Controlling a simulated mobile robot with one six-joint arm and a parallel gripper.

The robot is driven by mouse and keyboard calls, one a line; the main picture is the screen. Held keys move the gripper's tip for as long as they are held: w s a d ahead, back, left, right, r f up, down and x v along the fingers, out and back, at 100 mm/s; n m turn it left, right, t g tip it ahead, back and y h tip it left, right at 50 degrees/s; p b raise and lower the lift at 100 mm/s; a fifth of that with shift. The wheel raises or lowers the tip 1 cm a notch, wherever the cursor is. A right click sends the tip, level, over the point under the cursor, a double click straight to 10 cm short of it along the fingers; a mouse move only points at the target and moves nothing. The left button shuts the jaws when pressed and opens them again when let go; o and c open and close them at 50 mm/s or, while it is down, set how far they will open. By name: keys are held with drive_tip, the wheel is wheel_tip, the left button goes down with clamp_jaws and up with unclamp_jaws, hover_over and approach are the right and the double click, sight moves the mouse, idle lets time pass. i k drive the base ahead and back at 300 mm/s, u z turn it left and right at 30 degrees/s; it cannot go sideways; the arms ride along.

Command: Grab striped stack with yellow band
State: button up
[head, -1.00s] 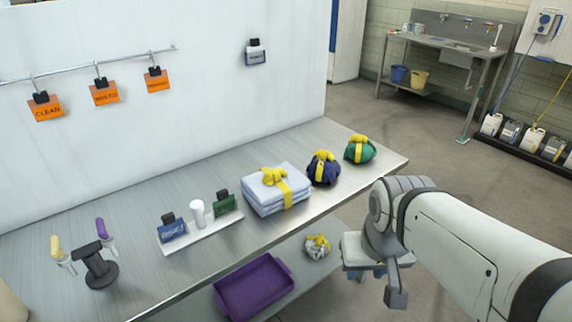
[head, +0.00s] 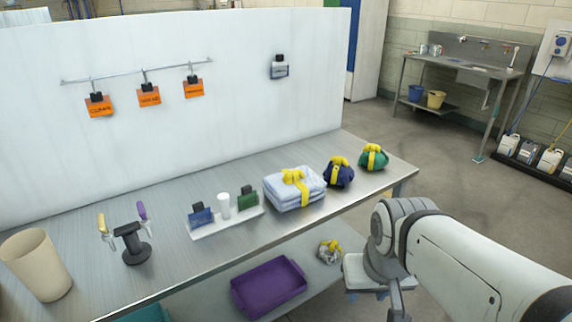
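A folded light-blue stack (head: 283,194) with a yellow band and bow sits flat on the metal table, right of the middle; the layered folds show, but I cannot make out clear stripes. A small grey-white bundle (head: 326,254) with a yellow tie lies on the lower shelf, its pattern too small to read. My gripper (head: 366,280) hangs at the end of my arm in front of the table's right part, apart from the stack. Its fingertips are not clear, so I cannot tell whether it is open or shut. I see nothing held in it.
Navy (head: 338,176) and green (head: 373,158) yellow-tied bundles sit right of the stack. A white tray (head: 238,226) with small items stands left of it. A purple tray (head: 268,287) is on the lower shelf. A beige bin (head: 35,262) stands at left. A white panel backs the table.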

sight(288, 189)
drive_tip(key=i, duration=1.3)
drive_tip(key=z, duration=0.05)
